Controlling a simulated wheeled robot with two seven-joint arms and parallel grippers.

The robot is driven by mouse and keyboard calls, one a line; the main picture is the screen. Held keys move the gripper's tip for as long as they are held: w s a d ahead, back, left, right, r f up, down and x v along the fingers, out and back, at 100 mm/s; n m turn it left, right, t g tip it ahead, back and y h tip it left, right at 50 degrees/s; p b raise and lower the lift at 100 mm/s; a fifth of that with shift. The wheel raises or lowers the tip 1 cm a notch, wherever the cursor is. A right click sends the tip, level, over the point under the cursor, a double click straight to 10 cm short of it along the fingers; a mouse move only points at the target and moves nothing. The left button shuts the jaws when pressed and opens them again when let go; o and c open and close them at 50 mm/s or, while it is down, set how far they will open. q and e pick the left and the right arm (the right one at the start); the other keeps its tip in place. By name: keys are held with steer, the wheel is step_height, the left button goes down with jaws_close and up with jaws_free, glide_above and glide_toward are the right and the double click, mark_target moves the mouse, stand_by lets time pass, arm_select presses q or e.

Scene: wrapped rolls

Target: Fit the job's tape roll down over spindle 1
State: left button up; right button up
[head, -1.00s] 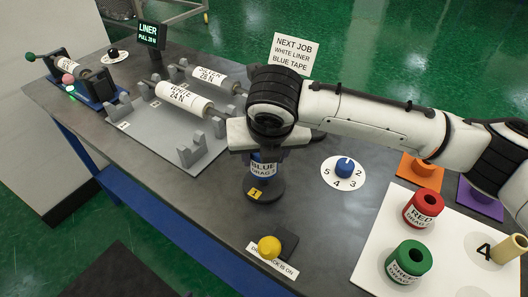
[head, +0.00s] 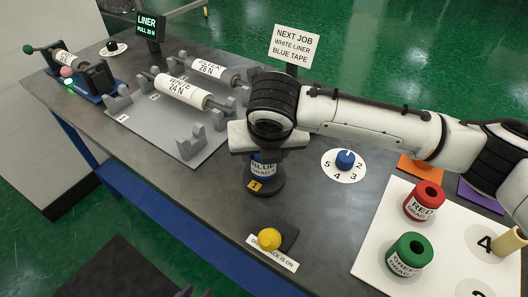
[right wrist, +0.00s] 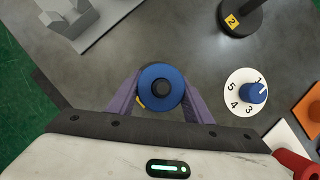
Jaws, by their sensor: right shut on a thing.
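The blue tape roll (head: 262,168), labelled BLUE, is in my right gripper, directly over the dark base of spindle 1 (head: 266,188) with its yellow tag 1. In the right wrist view the fingers of my right gripper (right wrist: 162,92) are shut on the roll (right wrist: 162,73) from both sides. Its bore is dark in the middle, lined up over the base. I cannot tell whether the roll touches the base. In the head view my right wrist hides those fingers. My left gripper (head: 196,293) shows only its purple fingertips at the bottom edge, apart and empty.
A numbered dial (head: 345,160) stands right of spindle 1, and a yellow button (head: 269,239) in front. Red (head: 424,202) and green (head: 409,256) rolls stand on a white board. Spindle 2 (right wrist: 240,17) is nearby. Liner rolls lie in the grey rack at left.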

steer(key=shift+f, duration=0.95)
steer(key=o, duration=1.3)
steer(key=v, duration=1)
steer(key=shift+s+r, duration=0.1)
steer(key=shift+r, duration=0.15)
